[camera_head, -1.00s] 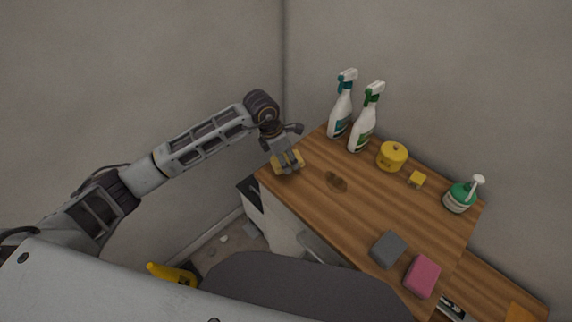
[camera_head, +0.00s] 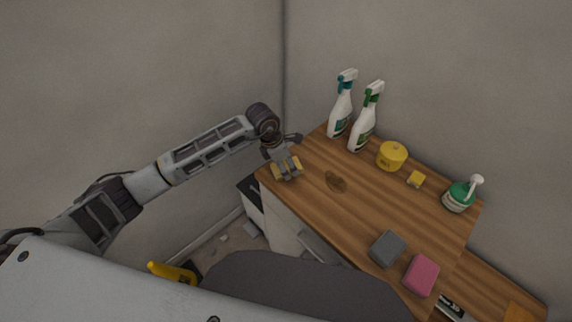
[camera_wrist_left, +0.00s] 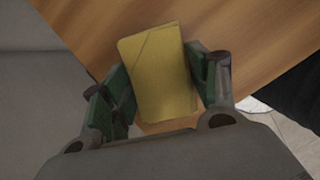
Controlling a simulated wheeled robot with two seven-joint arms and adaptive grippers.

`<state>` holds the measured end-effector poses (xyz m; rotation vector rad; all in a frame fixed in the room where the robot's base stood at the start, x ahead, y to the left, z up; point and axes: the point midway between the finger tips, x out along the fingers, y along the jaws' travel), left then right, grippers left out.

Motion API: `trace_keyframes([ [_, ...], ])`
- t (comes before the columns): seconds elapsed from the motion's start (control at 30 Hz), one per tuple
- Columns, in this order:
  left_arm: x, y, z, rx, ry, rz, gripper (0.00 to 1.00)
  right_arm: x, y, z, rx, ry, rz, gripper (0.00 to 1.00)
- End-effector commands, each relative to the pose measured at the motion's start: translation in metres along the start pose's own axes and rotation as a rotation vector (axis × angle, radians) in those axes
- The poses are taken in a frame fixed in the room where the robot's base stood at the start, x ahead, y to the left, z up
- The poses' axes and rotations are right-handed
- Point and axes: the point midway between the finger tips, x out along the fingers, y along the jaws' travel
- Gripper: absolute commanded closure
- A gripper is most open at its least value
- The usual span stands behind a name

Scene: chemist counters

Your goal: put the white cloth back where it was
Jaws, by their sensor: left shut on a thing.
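My left gripper (camera_head: 286,167) is at the far left corner of the wooden counter top (camera_head: 385,205). It is shut on a yellow block (camera_wrist_left: 163,75), which looks like a sponge. In the left wrist view the block lies between the two green-padded fingers (camera_wrist_left: 165,85), over the wood near its edge. I cannot tell whether it touches the wood. No white cloth shows in either view. My right gripper is not in view.
Grey (camera_head: 387,249) and pink (camera_head: 421,275) blocks lie in front.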

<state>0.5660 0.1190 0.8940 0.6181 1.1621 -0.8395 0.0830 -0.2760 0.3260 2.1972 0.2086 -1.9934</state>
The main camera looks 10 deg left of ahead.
Motion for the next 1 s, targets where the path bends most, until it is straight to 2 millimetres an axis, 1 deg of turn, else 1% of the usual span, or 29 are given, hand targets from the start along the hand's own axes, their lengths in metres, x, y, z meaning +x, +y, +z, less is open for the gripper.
trace_keyframes([
  [0.13, 0.003, 0.000, -0.001, 0.000, 0.000, 0.000, 0.59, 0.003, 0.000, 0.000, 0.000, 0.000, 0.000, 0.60],
  [0.17, 0.002, 0.000, -0.001, 0.000, 0.000, 0.000, 0.37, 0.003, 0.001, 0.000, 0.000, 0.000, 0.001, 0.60],
  [0.3, 0.002, 0.000, -0.001, 0.000, 0.000, 0.000, 0.19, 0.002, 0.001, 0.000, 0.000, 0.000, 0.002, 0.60],
  [0.87, -0.001, 0.000, 0.000, 0.000, 0.000, 0.000, 0.18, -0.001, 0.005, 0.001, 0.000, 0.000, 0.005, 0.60],
  [1.0, -0.013, 0.001, 0.000, 0.000, -0.001, 0.001, 0.18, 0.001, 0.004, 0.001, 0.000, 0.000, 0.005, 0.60],
])
